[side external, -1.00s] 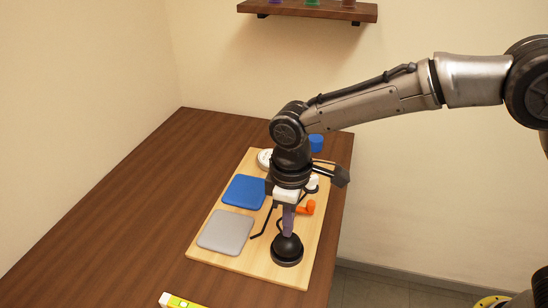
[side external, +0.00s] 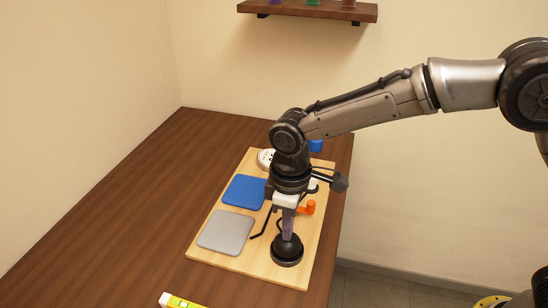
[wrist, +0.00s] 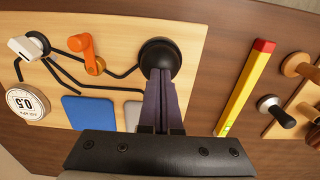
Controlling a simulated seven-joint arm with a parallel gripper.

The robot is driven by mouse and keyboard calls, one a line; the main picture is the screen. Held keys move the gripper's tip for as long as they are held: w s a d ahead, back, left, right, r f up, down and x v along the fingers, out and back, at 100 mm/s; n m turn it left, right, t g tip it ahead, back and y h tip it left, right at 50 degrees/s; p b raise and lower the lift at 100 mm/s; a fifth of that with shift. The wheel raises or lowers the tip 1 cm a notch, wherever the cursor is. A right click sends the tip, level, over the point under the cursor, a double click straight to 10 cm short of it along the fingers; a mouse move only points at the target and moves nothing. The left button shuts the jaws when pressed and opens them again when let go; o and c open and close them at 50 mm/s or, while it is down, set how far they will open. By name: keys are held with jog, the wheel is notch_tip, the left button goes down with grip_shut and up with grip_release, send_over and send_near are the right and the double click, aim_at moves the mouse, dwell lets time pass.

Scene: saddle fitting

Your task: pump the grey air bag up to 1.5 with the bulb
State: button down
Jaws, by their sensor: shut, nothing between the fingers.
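The grey air bag (side external: 227,232) lies flat-looking on the wooden board, near its left front edge; a corner also shows in the wrist view (wrist: 132,116). The black bulb (side external: 287,252) stands on the board to its right and shows in the wrist view (wrist: 160,56). My gripper (side external: 288,234) points straight down with its fingers shut and empty. Its fingertips (wrist: 161,76) are at the top of the bulb, seemingly touching it. The round white gauge (wrist: 28,103) reads 0.5, upside down in the wrist view.
A blue bag (side external: 244,191) lies behind the grey one. An orange lever (side external: 307,208) and a white-topped fitting (wrist: 28,46) sit on the board, joined by black hoses. A yellow level (side external: 180,301) lies in front. The table's left side is clear.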

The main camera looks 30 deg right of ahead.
jog(key=shift+f, duration=1.1)
jog(key=shift+r, duration=1.75)
jog(key=shift+f, duration=1.7)
jog(key=shift+r, duration=1.7)
